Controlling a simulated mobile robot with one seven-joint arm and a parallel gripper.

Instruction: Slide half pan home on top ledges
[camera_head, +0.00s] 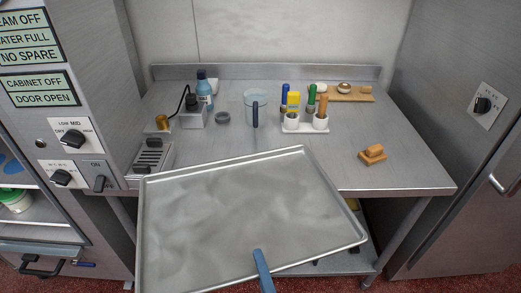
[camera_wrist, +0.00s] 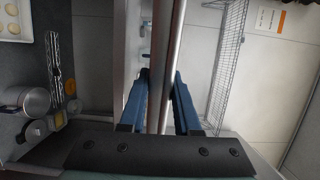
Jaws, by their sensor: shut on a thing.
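The half pan (camera_head: 250,215) is a flat, empty grey metal sheet with a raised rim. It is held in front of the steel worktable, slightly turned, and hides part of the table's front edge. My gripper (camera_head: 262,268) has a blue finger over the pan's near rim, right of the middle. In the wrist view, the blue fingers of my gripper (camera_wrist: 160,80) are shut on the rim, and the pan (camera_wrist: 165,40) shows edge-on between them. I cannot make out the top ledges in either view.
The worktable (camera_head: 225,148) holds bottles, a jug (camera_head: 256,104), a marker caddy (camera_head: 304,126) and a wooden tool (camera_head: 372,155). A steel cabinet (camera_head: 75,160) with knobs and open lower shelving stands left. Another steel unit (camera_head: 450,130) stands right. A wire rack (camera_wrist: 228,60) shows in the wrist view.

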